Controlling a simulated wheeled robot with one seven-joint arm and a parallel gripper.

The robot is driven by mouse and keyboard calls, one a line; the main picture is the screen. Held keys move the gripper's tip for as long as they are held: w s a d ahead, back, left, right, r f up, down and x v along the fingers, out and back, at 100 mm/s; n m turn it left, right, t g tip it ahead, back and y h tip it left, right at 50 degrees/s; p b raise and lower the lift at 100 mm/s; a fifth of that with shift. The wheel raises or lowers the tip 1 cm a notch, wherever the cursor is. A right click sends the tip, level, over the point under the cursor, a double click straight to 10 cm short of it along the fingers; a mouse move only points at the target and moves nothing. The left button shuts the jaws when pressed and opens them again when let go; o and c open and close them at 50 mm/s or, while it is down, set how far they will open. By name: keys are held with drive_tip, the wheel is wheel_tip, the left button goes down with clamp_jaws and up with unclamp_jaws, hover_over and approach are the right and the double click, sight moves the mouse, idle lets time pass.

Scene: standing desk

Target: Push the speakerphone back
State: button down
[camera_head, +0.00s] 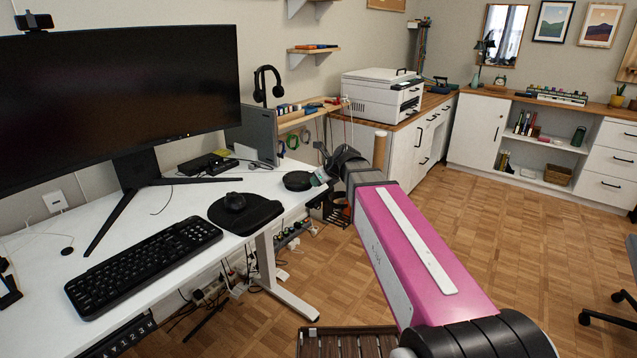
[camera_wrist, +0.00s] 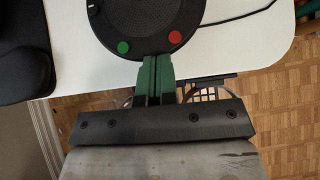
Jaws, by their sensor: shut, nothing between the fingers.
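The speakerphone (camera_head: 297,181) is a black round puck lying flat on the white desk (camera_head: 176,207), near its right end. In the wrist view the speakerphone (camera_wrist: 151,24) shows a green and a red button on its near rim; its far part is cut off by the top of the picture. My gripper (camera_wrist: 157,66) has its two green fingers closed together with nothing between them. The fingertips are at the speakerphone's near edge; whether they touch it I cannot tell. In the head view my gripper (camera_head: 322,176) is just right of the speakerphone, at the desk edge.
A black cable (camera_wrist: 236,19) runs right from the speakerphone. A monitor (camera_head: 120,105) and a grey box (camera_head: 256,135) stand behind. White desk shows around the speakerphone.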

sight(295, 174)
drive_tip(key=w+a, duration=0.4)
drive_tip(key=a, duration=0.1)
drive_tip(key=w+a, duration=0.2)
drive_tip(key=a, duration=0.1)
drive_tip(key=shift+w, duration=0.2)
drive_tip(key=shift+d, duration=0.15)
